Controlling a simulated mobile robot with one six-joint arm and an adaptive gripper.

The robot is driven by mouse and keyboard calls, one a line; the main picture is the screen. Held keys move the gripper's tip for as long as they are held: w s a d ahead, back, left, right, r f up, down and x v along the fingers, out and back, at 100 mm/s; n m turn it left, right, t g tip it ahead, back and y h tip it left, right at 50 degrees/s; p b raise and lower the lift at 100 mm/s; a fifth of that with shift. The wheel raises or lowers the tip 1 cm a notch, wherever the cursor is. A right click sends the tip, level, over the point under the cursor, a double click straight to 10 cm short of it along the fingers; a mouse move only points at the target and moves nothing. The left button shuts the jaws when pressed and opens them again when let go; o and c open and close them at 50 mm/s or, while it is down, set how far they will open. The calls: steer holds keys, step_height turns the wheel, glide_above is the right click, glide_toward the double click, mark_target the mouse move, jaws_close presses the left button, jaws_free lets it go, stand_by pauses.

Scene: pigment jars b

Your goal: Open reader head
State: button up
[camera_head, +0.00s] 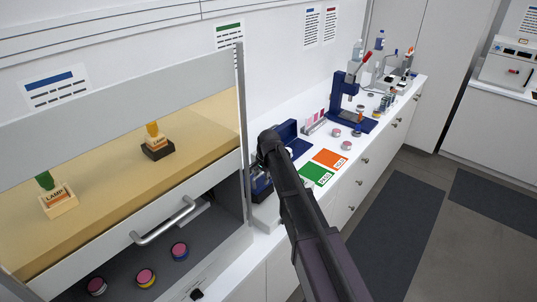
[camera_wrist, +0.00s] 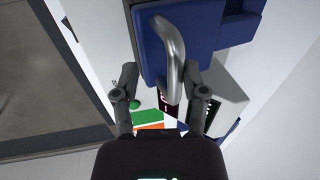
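The reader head (camera_wrist: 205,25) is a blue block with a curved metal handle (camera_wrist: 172,52), large at the top of the wrist view. My gripper (camera_wrist: 160,70) is open, its two fingers apart with the lower part of the handle between them. The handle looks nearer to the right finger; I cannot tell whether they touch. In the head camera view, my arm hides most of the reader; a dark blue part (camera_head: 261,187) shows left of the arm. I cannot tell how far the head is raised.
A green card (camera_head: 317,174) and an orange card (camera_head: 329,159) lie on the white counter, right of my arm. A blue press (camera_head: 340,100) and several jars stand farther back. A cabinet with a raised sash and metal handle (camera_head: 163,222) is close on the left.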

steer(key=shift+d+r+p, duration=0.2)
steer(key=shift+r+p, duration=0.3)
steer(key=shift+r, duration=0.1)
steer(key=shift+d+r+p, duration=0.15)
steer(key=shift+r+p, duration=0.35)
steer(key=shift+r, duration=0.05)
steer(key=shift+s+d+r+p, duration=0.15)
steer(key=shift+r+p, duration=0.2)
steer(key=shift+r, duration=0.1)
steer(key=shift+s+d+r+p, duration=0.1)
steer(key=shift+r+p, duration=0.2)
steer(key=shift+r, duration=0.1)
step_height(320, 180, up, 8)
steer(key=s+d+p, duration=0.1)
steer(key=p, duration=0.6)
steer(key=shift+s+d+f+p, duration=0.15)
steer(key=shift+d+f+p, duration=0.05)
steer(key=shift+d+p, duration=0.2)
